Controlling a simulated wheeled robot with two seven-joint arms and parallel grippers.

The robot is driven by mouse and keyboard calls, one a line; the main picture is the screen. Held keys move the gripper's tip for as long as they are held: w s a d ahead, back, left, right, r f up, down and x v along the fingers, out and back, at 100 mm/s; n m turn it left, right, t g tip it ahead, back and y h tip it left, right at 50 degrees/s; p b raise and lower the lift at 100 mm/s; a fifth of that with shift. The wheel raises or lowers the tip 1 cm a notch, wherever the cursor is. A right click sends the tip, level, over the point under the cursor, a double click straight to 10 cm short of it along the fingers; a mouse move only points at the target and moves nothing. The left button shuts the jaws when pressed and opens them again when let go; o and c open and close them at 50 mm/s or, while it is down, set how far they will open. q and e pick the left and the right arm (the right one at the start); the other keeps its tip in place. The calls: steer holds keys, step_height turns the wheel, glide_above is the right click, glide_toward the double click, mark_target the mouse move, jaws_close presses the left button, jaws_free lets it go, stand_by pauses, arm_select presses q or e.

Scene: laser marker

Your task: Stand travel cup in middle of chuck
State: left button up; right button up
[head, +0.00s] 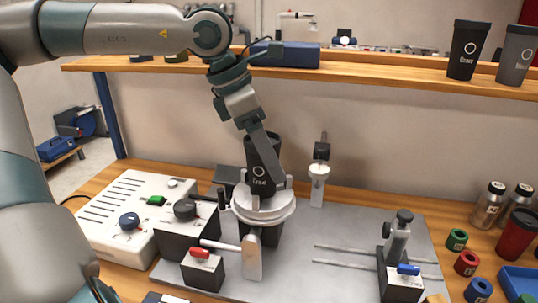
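A black travel cup (259,178) with a white ring logo is upright over the middle of the round silver chuck (270,208) in the head view. Its base is at the chuck's top; I cannot tell whether it rests there or is held just above. My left gripper (275,180) reaches down from above at the cup. One finger crosses the front and right side of the cup; the other finger is hidden, so its grip is unclear. My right gripper is not in view.
A white control box (125,215) stands left of the chuck. A grey plate (330,235) carries a clamp post (397,240) and rails at right. Steel bottles (488,205), a red cup (517,235) and coloured rings (467,262) crowd the right. Two cups stand on the shelf (400,78).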

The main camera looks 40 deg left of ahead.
arm_select(q)
steer(key=v, duration=1)
steer(key=shift+r, duration=0.3)
steer(key=shift+s+a+r, duration=0.15)
steer(key=shift+s+r, duration=0.05)
steer(key=shift+r, duration=0.2)
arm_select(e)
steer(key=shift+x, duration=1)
arm_select(q)
steer(key=shift+p, duration=0.35)
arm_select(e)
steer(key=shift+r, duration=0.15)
